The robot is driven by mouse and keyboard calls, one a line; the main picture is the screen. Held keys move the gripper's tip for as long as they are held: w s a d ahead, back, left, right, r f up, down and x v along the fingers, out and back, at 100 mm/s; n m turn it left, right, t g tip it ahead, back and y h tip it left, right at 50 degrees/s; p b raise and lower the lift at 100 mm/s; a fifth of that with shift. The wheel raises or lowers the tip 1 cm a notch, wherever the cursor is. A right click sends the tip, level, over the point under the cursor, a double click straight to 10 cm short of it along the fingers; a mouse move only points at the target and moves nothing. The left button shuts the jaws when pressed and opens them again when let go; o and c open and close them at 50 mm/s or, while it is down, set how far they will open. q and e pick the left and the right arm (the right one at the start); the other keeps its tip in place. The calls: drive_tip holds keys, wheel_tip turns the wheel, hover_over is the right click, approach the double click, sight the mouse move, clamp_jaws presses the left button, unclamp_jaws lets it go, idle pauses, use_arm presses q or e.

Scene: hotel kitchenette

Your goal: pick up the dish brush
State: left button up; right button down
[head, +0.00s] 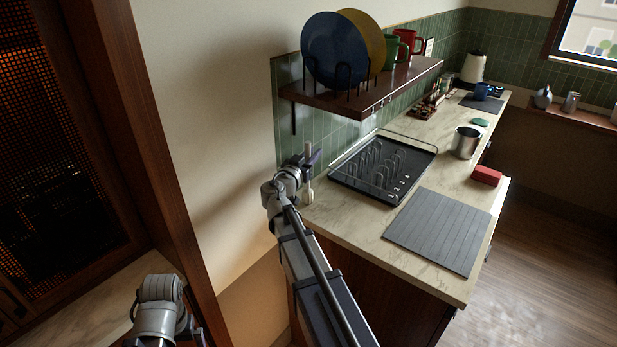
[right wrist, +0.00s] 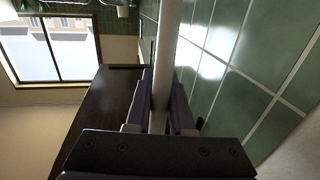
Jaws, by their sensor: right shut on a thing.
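The dish brush (head: 308,188) is upright near the back left corner of the counter, its pale head end down and its handle pointing up. My right gripper (head: 309,162) is shut on the handle. In the right wrist view the pale handle (right wrist: 168,55) runs between the two dark fingers (right wrist: 161,100). I cannot tell whether the brush head touches the counter. My left arm shows at the lower left; its jaws are mostly cut off by the frame edge.
A black dish rack (head: 375,197) stands right of the brush. A grey mat (head: 440,232) lies nearer. A wooden shelf (head: 345,101) with a blue plate (head: 333,50) hangs above. A steel canister (head: 465,142) and a red sponge (head: 487,175) are farther right.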

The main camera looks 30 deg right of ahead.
drive_tip(key=shift+r, duration=0.1)
wheel_tip(320, 180, up, 10)
drive_tip(key=p, duration=1)
